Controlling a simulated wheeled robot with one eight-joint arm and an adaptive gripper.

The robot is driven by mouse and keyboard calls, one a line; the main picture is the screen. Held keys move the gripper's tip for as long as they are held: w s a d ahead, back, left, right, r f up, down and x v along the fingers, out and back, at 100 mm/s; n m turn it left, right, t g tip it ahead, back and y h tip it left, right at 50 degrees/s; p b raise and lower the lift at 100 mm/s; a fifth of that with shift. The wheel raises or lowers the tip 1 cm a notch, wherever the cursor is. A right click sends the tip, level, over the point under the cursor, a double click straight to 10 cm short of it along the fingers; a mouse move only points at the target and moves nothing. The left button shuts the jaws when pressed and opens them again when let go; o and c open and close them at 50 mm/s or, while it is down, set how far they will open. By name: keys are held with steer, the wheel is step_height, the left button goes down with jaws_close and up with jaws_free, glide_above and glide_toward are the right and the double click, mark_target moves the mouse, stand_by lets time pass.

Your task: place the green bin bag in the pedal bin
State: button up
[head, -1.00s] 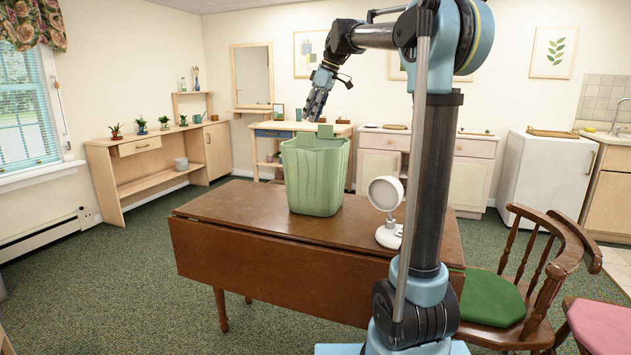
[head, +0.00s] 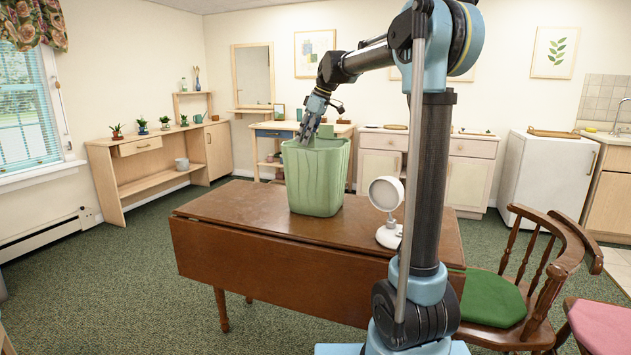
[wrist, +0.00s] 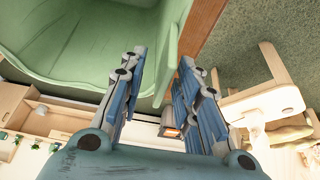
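A green, open-topped, bin-shaped container (head: 316,180) stands upright on the brown table. A small green tab (head: 326,131) rises from its far rim. I cannot make out a separate green bag or a separate pedal bin. My gripper (head: 306,138) points down at the container's far rim, near the tab. In the wrist view the container's pale green inside (wrist: 75,35) fills the upper left. My gripper's two blue-grey fingers (wrist: 163,75) are spread apart there, with a strip of green rim between them. I cannot tell whether they touch it.
A white round lamp or mirror on a stand (head: 386,205) is right of the container on the brown table (head: 240,220). Chairs with a green cushion (head: 490,298) and a pink cushion (head: 603,325) stand at the right. Carpet is clear at the left.

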jaws_close()
steer(key=shift+r, duration=0.15)
